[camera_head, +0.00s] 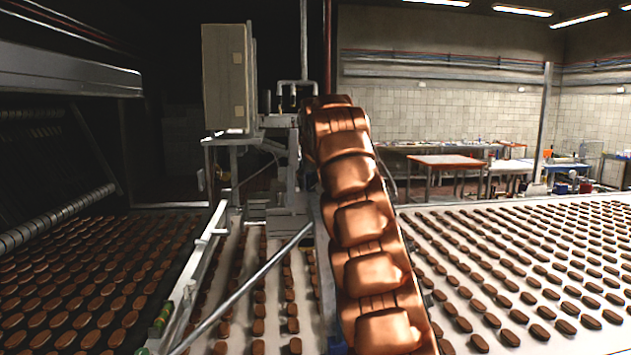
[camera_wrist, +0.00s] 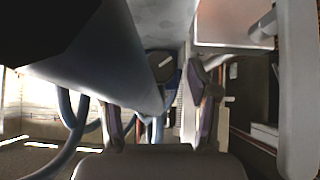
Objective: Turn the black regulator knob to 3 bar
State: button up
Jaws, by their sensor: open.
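In the wrist view a round black knob (camera_wrist: 160,66) with a short pale mark on its face shows near the middle, probably the regulator knob. A blue part lies beside it. The pale mark slants up to the right; no scale or pressure reading can be made out. My gripper (camera_wrist: 157,105) is open, its two fingers apart below the knob in the picture, with nothing seen between them that they grip. A big grey rounded part covers the upper left, close to the left finger. In the head view my copper arm hides the gripper and the knob.
Blue hoses (camera_wrist: 72,125) curve at the left of the wrist view. In the head view a grey cabinet (camera_head: 225,78) stands left of my arm. Conveyors (camera_head: 505,215) with rows of brown biscuits lie on both sides. A metal bar (camera_head: 245,287) slants across the middle lane.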

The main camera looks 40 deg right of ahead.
jog(key=shift+w+d+f, duration=0.15)
jog(key=shift+d+f, duration=0.05)
jog(key=shift+f, duration=0.1)
grip_shut()
dwell(0.5)
jog(key=shift+r, duration=0.3)
